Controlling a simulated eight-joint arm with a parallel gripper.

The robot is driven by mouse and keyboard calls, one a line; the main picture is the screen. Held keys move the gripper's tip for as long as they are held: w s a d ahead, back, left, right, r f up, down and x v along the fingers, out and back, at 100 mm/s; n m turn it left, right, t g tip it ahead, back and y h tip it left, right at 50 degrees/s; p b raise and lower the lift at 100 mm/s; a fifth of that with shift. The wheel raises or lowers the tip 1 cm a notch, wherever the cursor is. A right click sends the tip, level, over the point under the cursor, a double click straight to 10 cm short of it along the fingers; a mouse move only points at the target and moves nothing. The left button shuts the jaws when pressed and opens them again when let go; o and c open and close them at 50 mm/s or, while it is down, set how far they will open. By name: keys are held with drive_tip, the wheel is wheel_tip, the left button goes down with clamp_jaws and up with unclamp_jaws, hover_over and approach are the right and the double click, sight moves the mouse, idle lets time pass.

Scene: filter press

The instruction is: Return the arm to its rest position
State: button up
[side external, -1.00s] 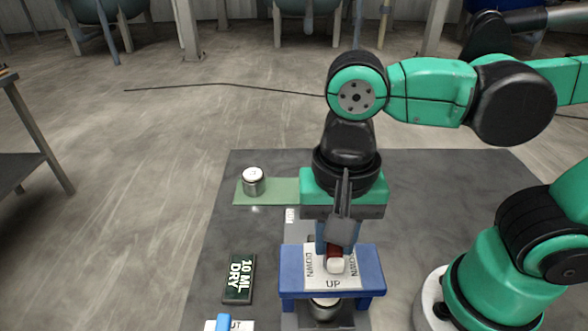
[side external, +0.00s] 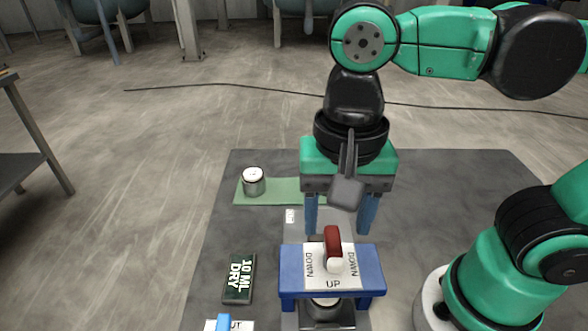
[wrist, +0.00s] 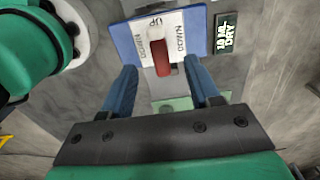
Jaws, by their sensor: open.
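My gripper (side external: 340,222) is open and empty, with its blue fingers spread apart. It hangs above and a little behind the blue press stand (side external: 372,272). A red lever (side external: 332,240) with a white tip stands on the stand's white plate, which is marked UP and DOWN. In the wrist view the red lever (wrist: 162,62) shows beyond and between the two fingertips (wrist: 162,75), not gripped. A metal container lies partly hidden under the stand.
A metal cup with a white top (side external: 253,182) stands on a green mat (side external: 285,190) at the back left. A dark sign reading 10 ML DRY (side external: 239,278) lies left of the stand. A blue item (side external: 222,323) is cut off at the bottom edge.

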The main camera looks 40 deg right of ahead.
drive_tip(key=shift+r, duration=1.15)
drive_tip(key=shift+f, duration=0.1)
drive_tip(key=w+d+f+n+t, duration=0.5)
drive_tip(key=w+d+n+t, duration=0.2)
drive_tip(key=w+d+n, duration=0.2)
drive_tip(key=shift+w+d+f, duration=0.15)
drive_tip(key=shift+w+d, duration=0.05)
drive_tip(key=shift+d, duration=1)
